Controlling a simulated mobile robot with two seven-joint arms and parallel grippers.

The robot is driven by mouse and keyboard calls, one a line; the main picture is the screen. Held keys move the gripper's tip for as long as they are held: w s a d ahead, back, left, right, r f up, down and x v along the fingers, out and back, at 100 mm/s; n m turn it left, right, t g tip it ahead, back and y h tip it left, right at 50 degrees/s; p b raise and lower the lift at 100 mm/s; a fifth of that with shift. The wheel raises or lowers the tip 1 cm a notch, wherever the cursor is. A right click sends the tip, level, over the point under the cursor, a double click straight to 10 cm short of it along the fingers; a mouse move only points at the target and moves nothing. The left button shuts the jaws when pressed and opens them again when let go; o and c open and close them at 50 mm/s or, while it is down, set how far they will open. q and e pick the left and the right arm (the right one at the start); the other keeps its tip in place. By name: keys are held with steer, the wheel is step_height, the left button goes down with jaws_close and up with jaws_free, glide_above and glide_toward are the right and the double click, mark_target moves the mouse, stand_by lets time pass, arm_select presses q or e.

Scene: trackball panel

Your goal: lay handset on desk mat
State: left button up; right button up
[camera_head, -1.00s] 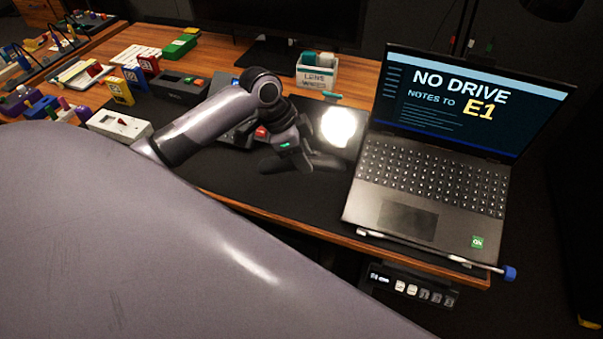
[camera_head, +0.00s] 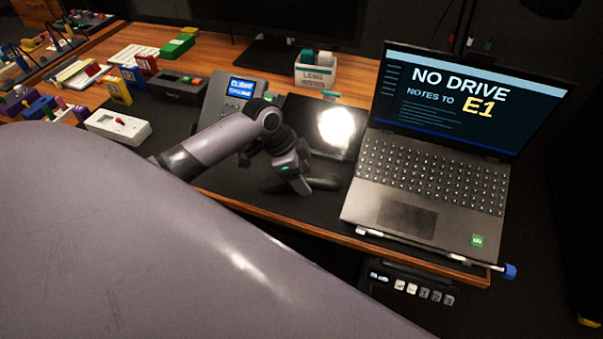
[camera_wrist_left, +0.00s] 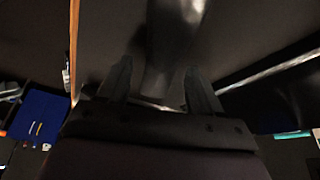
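The dark curved handset (camera_head: 323,184) is over the front part of the black desk mat (camera_head: 228,185), left of the laptop. It lies roughly level; whether it touches the mat is hard to tell, dark on dark. My left gripper (camera_head: 302,189) points down at its middle. In the left wrist view the handset (camera_wrist_left: 172,45) runs between the two fingers (camera_wrist_left: 158,80). The fingers are around it; contact is hard to see in the dark, but it has moved together with them. My right gripper is not in view.
The desk phone (camera_head: 225,98) with a lit screen stands behind my left arm. A laptop (camera_head: 425,190) is close on the right. A dark glossy panel (camera_head: 305,110) with a bright glare lies behind the handset. A white device (camera_head: 118,126) and several coloured blocks are at left.

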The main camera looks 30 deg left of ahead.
arm_select(q)
steer(key=shift+r, duration=0.1)
steer(key=v, duration=1.2)
steer(key=shift+p, duration=0.35)
steer(key=shift+d, duration=0.15)
steer(key=shift+n+y, duration=0.3)
steer(key=shift+n, duration=0.1)
steer(key=s+d+f, duration=0.6)
steer(key=shift+d+f, duration=0.15)
steer(key=shift+f, duration=0.2)
steer(key=s+d+f+n+y, duration=0.1)
steer(key=s+d+n+y, duration=0.2)
steer(key=s+n, duration=0.9)
step_height(320, 180, down, 10)
steer(key=w+d+m+t+h, duration=0.2)
steer(key=m+t, duration=0.2)
steer(key=t, duration=0.3)
steer(key=shift+w+d+r+t, duration=0.2)
steer(key=shift+d+t, duration=0.1)
steer(key=shift+d, duration=0.05)
